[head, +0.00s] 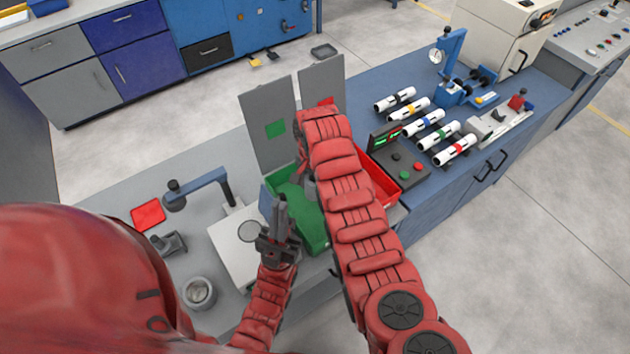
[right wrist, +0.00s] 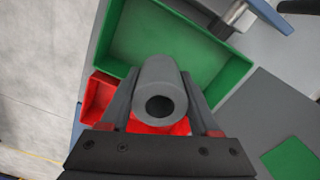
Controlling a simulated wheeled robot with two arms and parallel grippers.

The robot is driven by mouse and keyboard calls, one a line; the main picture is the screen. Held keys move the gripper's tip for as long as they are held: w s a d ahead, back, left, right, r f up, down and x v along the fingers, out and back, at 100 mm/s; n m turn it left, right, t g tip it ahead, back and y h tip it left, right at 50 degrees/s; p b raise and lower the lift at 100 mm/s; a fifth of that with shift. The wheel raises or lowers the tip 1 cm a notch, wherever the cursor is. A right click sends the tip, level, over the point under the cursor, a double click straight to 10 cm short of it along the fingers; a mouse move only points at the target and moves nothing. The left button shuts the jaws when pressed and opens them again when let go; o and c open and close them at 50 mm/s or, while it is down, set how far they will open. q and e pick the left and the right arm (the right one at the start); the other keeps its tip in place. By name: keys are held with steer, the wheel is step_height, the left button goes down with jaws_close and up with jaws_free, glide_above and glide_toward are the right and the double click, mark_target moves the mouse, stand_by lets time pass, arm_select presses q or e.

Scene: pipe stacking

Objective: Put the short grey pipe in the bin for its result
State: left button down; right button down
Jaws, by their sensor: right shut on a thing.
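The short grey pipe (right wrist: 150,80) is hollow, with its open end facing the right wrist camera. My right gripper (right wrist: 160,108) is shut on it, one finger on each side. In that view the pipe overlaps the near edge of the green bin (right wrist: 215,42) and part of the red bin (right wrist: 98,95); its height above them is unclear. In the head view my right arm hides most of that gripper, above the green bin (head: 312,232) and beside the red bin (head: 385,190). My left gripper (head: 280,212) points up in front of the green bin; its finger gap is unclear.
Grey panels with a green square (head: 275,129) and a red square (head: 325,101) stand behind the bins. A control box (head: 400,160) is right of the red bin. Several white banded pipes (head: 425,123) lie farther right. A blue-armed stand (head: 200,183) is at left.

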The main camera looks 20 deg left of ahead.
steer(key=shift+f+b, duration=0.55)
steer(key=shift+f, duration=0.7)
steer(key=b, duration=0.7)
glide_above(314, 217)
step_height(314, 217, down, 10)
steer(key=shift+s+f+b, duration=0.1)
steer(key=shift+f+b, duration=0.3)
steer(key=shift+f, duration=0.2)
steer(key=shift+c, duration=0.2)
jaws_free()
steer(key=shift+r, duration=0.15)
step_height(314, 217, up, 17)
steer(key=p, duration=0.3)
steer(key=shift+p, duration=0.3)
